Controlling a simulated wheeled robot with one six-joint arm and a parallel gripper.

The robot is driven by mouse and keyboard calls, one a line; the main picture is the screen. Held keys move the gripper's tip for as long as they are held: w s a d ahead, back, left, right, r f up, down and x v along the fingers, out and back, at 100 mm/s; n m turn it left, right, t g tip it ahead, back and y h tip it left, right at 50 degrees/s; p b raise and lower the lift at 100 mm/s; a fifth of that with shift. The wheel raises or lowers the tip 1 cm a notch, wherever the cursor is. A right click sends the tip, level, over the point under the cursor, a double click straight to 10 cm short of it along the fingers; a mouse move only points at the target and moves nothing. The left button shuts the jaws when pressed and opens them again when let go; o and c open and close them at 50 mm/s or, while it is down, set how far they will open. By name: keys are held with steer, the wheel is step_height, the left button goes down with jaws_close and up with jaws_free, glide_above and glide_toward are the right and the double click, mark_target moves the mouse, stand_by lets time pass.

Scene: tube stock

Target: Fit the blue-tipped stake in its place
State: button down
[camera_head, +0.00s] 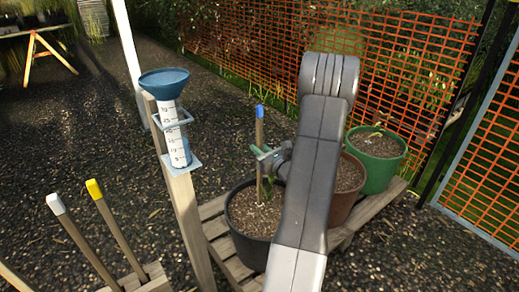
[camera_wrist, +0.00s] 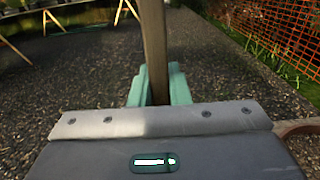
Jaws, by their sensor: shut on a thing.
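The blue-tipped stake (camera_head: 259,136) stands upright over the black pot (camera_head: 238,230) in the head view, its lower end at or close to the soil; I cannot tell how deep it sits. A small green plant is beside its lower part. My gripper (camera_head: 265,158) is shut on the stake below its blue tip. In the wrist view the wooden stake (camera_wrist: 153,40) rises between the green fingers of my gripper (camera_wrist: 157,88). The stake's lower end is hidden in the wrist view.
Brown (camera_head: 350,175) and green (camera_head: 376,162) pots share the wooden pallet (camera_head: 214,228) with the black one. A rain gauge (camera_head: 173,120) on a post stands left. White-tipped (camera_head: 75,235) and yellow-tipped (camera_head: 112,225) stakes stand in a wooden rack (camera_head: 152,281). Orange fence (camera_head: 400,60) is behind.

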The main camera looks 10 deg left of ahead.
steer(key=shift+f, duration=0.35)
steer(key=shift+f+b, duration=1.5)
steer(key=shift+b, duration=0.15)
step_height(320, 180, down, 3)
steer(key=b, duration=0.3)
steer(key=c, duration=1.3)
jaws_free()
